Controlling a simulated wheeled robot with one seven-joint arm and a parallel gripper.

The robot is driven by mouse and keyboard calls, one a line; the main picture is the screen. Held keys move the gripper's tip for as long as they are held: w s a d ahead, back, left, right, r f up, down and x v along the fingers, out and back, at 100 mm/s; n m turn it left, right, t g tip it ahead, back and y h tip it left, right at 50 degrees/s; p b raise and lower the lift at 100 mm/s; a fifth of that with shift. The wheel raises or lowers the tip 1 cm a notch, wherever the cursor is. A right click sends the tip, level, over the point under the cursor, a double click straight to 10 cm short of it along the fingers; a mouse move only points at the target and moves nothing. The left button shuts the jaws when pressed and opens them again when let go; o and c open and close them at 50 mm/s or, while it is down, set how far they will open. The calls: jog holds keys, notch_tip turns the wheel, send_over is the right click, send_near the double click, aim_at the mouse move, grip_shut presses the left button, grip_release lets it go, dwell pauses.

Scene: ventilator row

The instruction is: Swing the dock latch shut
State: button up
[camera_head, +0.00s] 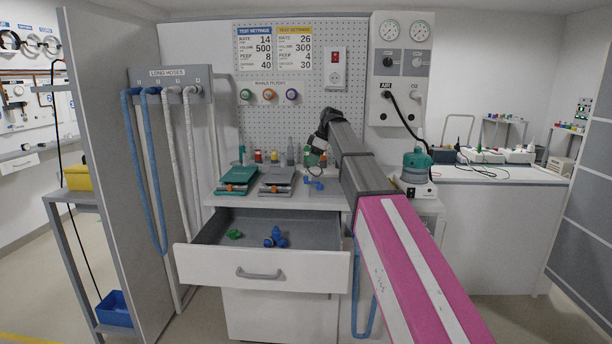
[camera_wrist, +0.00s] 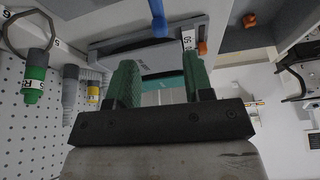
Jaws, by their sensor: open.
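My gripper (camera_wrist: 160,78) is open, with its two green fingers apart and nothing seen between them. In the head view its dark wrist end hangs over the back right of the counter, and its fingertips are hard to make out. Beyond the fingers in the wrist view is a grey dock-like unit (camera_wrist: 135,50) with a white number label. A blue bar (camera_wrist: 158,18) lies over it at the top, apart from the fingers. In the head view a small blue piece (camera_head: 314,184) is on the counter below my gripper. I cannot tell for certain which part is the latch.
A green unit (camera_head: 238,179) and a grey unit (camera_head: 277,181) sit on the counter left of my gripper. Small bottles stand behind them. The drawer (camera_head: 262,273) below is open, holding blue and green parts. A teal-topped humidifier (camera_head: 416,165) stands right of my arm.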

aim_at(313, 183)
jog(key=x, duration=0.7)
grip_shut()
